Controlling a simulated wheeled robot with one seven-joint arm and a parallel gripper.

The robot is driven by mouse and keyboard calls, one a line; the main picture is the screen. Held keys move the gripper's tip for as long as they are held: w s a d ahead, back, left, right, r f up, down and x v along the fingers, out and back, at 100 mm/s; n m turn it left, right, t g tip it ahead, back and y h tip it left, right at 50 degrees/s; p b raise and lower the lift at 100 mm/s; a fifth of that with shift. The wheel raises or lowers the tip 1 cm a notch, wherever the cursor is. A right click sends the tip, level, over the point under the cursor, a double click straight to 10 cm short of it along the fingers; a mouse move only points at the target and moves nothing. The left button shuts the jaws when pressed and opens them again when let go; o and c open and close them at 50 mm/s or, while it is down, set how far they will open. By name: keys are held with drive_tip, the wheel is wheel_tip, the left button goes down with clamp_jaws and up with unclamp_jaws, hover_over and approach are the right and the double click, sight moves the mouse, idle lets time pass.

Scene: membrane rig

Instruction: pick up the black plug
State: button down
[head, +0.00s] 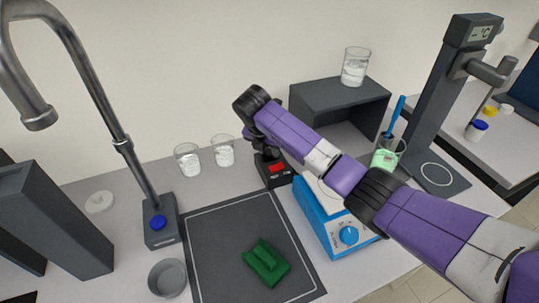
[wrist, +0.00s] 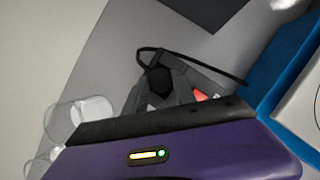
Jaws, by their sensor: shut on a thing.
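My gripper (head: 267,152) is at the end of the purple arm, pointing down just above a black box with a red switch (head: 276,169). In the wrist view the grey fingers (wrist: 166,88) are closed on the black plug (wrist: 158,79), a small dark rounded piece with a black cable looping off to the right. The plug is too small and dark to make out in the head view. The red switch (wrist: 199,96) shows beside the fingers in the wrist view. I cannot tell whether the plug still touches the box.
Two glass beakers (head: 187,158) stand left of the gripper. A blue hotplate (head: 337,228) is close on the right, under my arm. A grey shelf (head: 340,95) stands behind on the right.

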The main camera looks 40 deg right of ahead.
sight(269, 153)
drive_tip(key=shift+r, duration=0.15)
wheel_tip(269, 153, up, 20)
idle(0.4)
